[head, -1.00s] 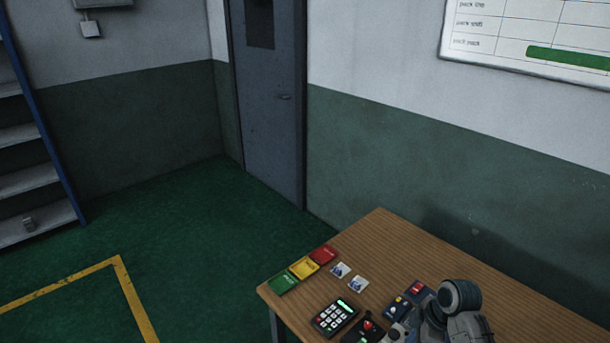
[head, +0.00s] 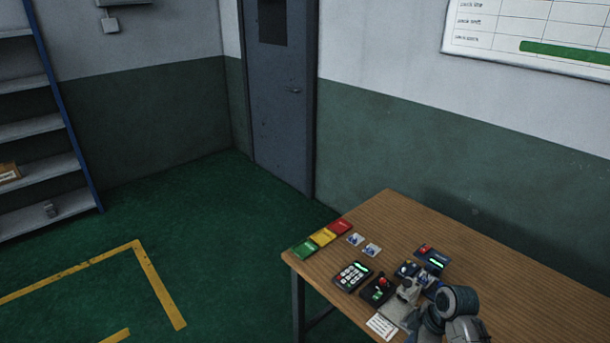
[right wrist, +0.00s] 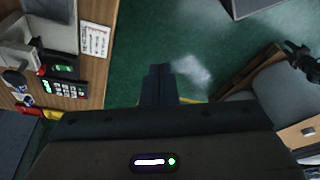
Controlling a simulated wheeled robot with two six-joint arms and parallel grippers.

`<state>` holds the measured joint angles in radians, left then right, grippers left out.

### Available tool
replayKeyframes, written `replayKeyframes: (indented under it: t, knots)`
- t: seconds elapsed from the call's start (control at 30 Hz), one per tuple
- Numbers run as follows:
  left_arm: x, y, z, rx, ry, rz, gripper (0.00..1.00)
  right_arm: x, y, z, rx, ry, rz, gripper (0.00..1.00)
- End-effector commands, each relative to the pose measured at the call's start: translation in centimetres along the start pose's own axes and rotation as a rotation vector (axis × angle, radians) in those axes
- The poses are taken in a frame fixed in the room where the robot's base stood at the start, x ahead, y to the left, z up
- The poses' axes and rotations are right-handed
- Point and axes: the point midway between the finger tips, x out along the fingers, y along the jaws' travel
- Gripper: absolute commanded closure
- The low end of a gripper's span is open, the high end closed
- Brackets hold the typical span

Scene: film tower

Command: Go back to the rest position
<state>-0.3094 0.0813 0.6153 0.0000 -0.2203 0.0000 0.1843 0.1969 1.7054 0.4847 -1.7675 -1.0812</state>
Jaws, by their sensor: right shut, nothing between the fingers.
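My right gripper shows in the right wrist view as dark fingers (right wrist: 158,84) closed together, with nothing between them. Below the fingers there is green floor with a pale blurred patch.
A wooden table (head: 500,270) holds red, yellow and green cards (head: 322,237), a keypad (head: 353,276), a red-knobbed box (head: 378,290) and a paper label (head: 382,325). A shelf (head: 40,130) stands left, a door (head: 280,100) behind. The green floor (head: 210,220) between is free.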

Motion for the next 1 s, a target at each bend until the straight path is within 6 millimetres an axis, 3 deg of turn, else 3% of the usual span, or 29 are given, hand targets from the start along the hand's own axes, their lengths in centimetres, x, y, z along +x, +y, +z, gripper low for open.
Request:
replayKeyframes:
  t: [0.37, 0.57, 0.77, 1.0]
  knots:
    - [2.4, 0.4, -2.3, -0.003, 0.031, 0.002, 0.59, 10.0, -0.7, 4.6, 0.234, -0.030, 0.027, 1.00]
    - [4.3, 0.6, -1.1, -0.002, 0.019, 0.002, 0.59, 18.6, -2.7, 9.4, 0.425, -0.069, 0.062, 1.00]
    - [7.0, 0.8, 0.0, -0.001, 0.007, 0.002, 0.59, 30.4, -8.3, 17.4, 0.669, -0.136, 0.130, 1.00]
    - [10.2, 1.0, -0.1, -0.002, 0.012, 0.002, 0.59, 41.8, -19.1, 27.2, 0.897, -0.202, 0.219, 1.00]
